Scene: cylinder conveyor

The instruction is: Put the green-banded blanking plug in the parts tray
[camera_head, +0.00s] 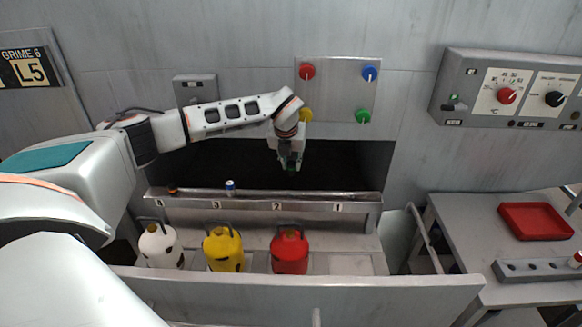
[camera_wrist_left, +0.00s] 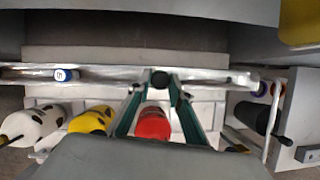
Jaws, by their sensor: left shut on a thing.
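My left gripper (camera_head: 290,163) hangs above the rail, in front of the dark opening. It is shut on a small plug, which I take to be the green-banded blanking plug (camera_head: 291,169); a spot of green shows at the fingertips. In the left wrist view the plug's dark round end (camera_wrist_left: 160,79) sits between the fingertips of the gripper (camera_wrist_left: 158,88); its band is not clear there. The red parts tray (camera_head: 513,222) lies on the table at the right and looks empty. The gripper is well to the left of it. My right gripper is out of view.
A blue-and-white plug (camera_head: 230,185) and an orange-and-dark piece (camera_head: 172,190) are on the numbered rail (camera_head: 250,203). White (camera_head: 160,246), yellow (camera_head: 223,250) and red (camera_head: 290,252) canisters stand below. A grey holed rack (camera_head: 545,270) lies in front of the tray.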

